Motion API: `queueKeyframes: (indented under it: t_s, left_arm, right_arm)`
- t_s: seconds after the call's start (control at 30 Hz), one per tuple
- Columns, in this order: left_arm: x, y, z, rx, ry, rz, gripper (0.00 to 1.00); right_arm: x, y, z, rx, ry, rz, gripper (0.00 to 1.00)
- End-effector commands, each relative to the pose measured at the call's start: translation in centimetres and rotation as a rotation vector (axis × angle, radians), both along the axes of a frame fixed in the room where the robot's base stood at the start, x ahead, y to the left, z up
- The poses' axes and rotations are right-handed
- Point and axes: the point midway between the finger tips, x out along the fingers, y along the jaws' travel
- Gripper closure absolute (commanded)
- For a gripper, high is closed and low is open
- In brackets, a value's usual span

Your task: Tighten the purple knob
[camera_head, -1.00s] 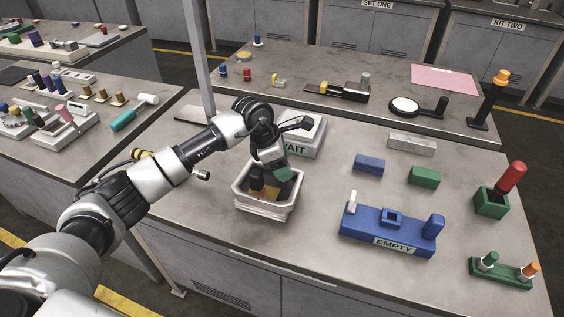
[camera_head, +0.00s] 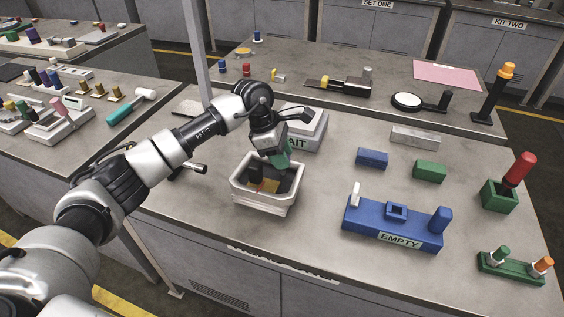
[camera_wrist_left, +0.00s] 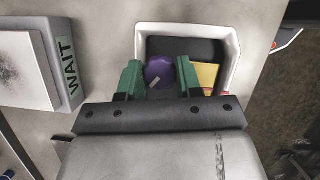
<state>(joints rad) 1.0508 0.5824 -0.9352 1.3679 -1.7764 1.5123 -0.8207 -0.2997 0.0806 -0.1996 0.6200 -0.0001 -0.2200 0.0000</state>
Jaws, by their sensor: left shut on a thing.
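The purple knob (camera_wrist_left: 159,72) shows in the left wrist view, with a small pale mark on it. My left gripper (camera_head: 280,160) has green fingers and is shut on the knob, one finger on each side. It points down over the white bin (camera_head: 262,206). In the wrist view the knob overlaps the left part of the bin (camera_wrist_left: 187,29). The knob is hidden in the head view. I cannot tell how high it is above the bin floor. My right gripper is not in view.
A yellow and red piece (camera_wrist_left: 207,75) lies in the bin. The WAIT box (camera_head: 305,130) stands behind it. The blue EMPTY fixture (camera_head: 375,222) is to the right, with blue (camera_head: 372,158) and green (camera_head: 429,171) blocks beyond. The table between bin and fixture is clear.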

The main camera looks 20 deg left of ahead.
Motion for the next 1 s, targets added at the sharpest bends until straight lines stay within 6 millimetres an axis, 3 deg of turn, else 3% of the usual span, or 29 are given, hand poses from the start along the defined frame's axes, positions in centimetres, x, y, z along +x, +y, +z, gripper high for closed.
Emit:
queueKeyframes:
  t_s: [0.03,0.4,0.7,1.0]
  left_arm:
    - [0.2,0.0,-0.5,-0.001,-0.004,-0.041,0.89]
    - [0.3,0.0,-0.2,-0.002,-0.005,-0.382,0.89]
    - [0.3,-0.1,0.0,0.000,-0.004,-0.584,0.89]
    - [0.3,0.0,0.1,0.000,-0.004,-0.679,0.89]
  right_arm:
    - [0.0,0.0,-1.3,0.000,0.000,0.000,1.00]
    - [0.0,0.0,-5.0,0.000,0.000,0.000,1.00]
    - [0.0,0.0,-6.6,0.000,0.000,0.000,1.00]
    - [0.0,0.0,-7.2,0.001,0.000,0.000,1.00]
